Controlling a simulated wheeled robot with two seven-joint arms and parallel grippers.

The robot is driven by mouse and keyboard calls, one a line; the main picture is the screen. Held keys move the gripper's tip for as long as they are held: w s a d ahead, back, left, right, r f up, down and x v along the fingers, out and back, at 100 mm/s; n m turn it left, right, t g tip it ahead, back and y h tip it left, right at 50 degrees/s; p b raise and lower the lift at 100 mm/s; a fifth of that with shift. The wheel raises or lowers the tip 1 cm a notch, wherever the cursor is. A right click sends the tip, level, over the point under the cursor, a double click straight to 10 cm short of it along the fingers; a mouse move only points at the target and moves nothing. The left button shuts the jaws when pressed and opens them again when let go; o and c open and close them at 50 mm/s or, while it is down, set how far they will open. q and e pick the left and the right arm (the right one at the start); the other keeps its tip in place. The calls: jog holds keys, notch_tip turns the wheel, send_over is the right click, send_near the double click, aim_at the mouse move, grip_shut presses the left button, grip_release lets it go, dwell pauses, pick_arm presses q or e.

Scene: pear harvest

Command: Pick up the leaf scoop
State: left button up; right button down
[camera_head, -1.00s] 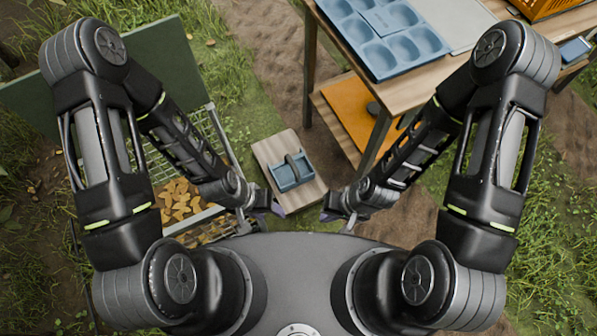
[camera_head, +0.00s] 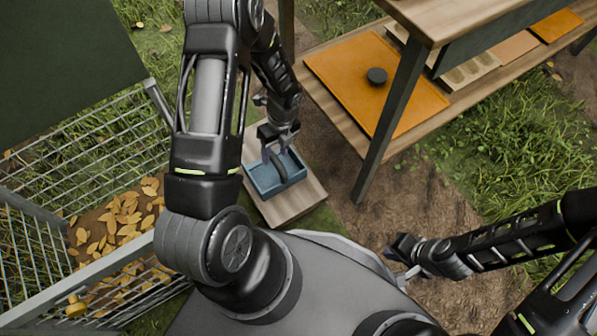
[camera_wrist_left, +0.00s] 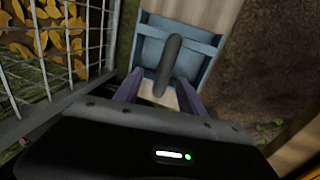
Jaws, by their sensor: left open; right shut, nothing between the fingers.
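The leaf scoop (camera_head: 293,168) is a blue open tray with a dark arched handle (camera_head: 279,168). It rests on a wooden board low beside my base. My left gripper (camera_head: 273,149) is over the scoop, at the handle. In the left wrist view the handle of the scoop (camera_wrist_left: 203,47) runs between the open, purple-grey fingers of my left gripper (camera_wrist_left: 158,92). I cannot tell whether a finger touches it. My right gripper (camera_head: 394,258) is shut and empty, low at the right, well away from the scoop.
A wire cage (camera_head: 95,130) with yellow leaves stands at the left, close to the scoop; it also shows in the left wrist view (camera_wrist_left: 98,30). A wooden table with a lower shelf (camera_head: 340,122) holding an orange board (camera_head: 400,95) stands at the right. Bare soil (camera_head: 375,210) is clear.

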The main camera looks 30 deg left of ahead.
aim_at(274, 157)
pick_arm(q)
jog(key=shift+w+a+f+m, duration=0.2)
jog(key=shift+w+m, duration=0.1)
jog(key=shift+r, duration=0.15)
jog(key=shift+s+f+b, duration=0.15)
jog(key=shift+f+b, duration=0.05)
jog(key=shift+f, duration=0.5)
jog(key=shift+s+f+b, duration=0.1)
jog(key=shift+f+b, duration=0.1)
jog(key=shift+f, duration=0.45)
jog(key=shift+f, duration=0.1)
jog(key=f+b, duration=0.1)
jog(key=f, duration=0.2)
jog(key=f+b, duration=0.1)
jog(key=shift+s+a+f+b, duration=0.1)
jog(key=shift+s+f+b, duration=0.05)
jog(key=shift+s+b, duration=0.15)
jog(key=shift+f, duration=0.35)
jog(key=shift+s, duration=0.1)
jog(key=shift+c, duration=0.3)
